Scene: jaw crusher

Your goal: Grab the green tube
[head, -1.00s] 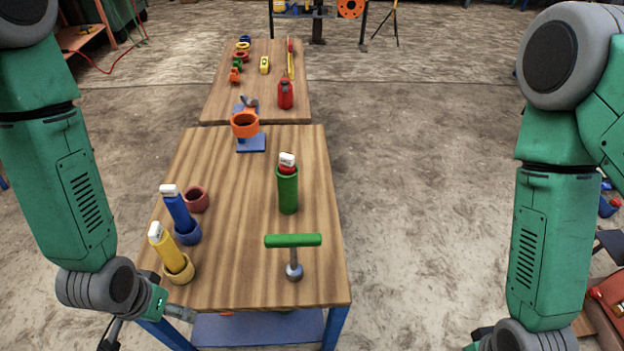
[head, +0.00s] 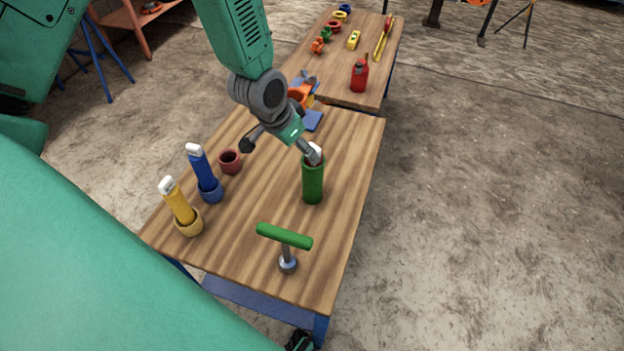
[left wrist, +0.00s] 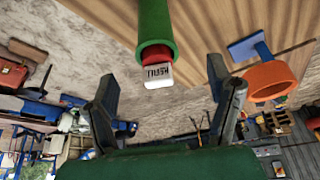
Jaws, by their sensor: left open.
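The green tube (head: 313,182) stands upright on the near wooden table. In the left wrist view the green tube (left wrist: 154,25) hangs in from the top edge, with a red piece (left wrist: 158,53) and a white lettered cap (left wrist: 158,75) at its end. My left gripper (head: 281,149) is open beside the tube's top, and one finger covers part of that end in the head view. In the left wrist view my left gripper (left wrist: 162,70) has its fingers spread on either side of the cap, with gaps on both sides. My right gripper is not identifiable.
A green T-handle (head: 285,237) stands in front of the tube. Yellow (head: 178,204) and blue (head: 203,172) tubes lean in holders at left, near an empty red holder (head: 230,163). An orange ring stand (left wrist: 268,80) is close by. A red container (head: 360,75) stands on the far table.

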